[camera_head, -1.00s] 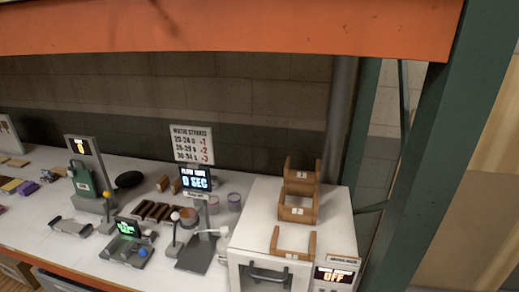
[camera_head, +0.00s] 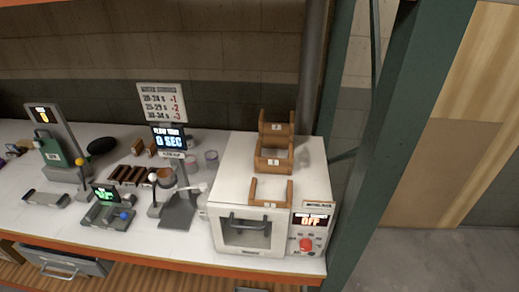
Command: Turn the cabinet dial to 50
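The white cabinet (camera_head: 230,176) stands at the right end of the shelf's worktop. Its front has a window door with a dark handle (camera_head: 249,222). A small display (camera_head: 311,221) on the right of its front reads OFF. The red dial (camera_head: 305,244) sits below that display, with nothing in front of it. Neither of my grippers shows in the head view.
Wooden holders (camera_head: 274,156) stand on top of the cabinet. A flow-time stand (camera_head: 171,142) reading 0 SEC is to its left. A green upright post (camera_head: 405,120) rises just right of the cabinet. Open floor (camera_head: 440,265) lies at the lower right.

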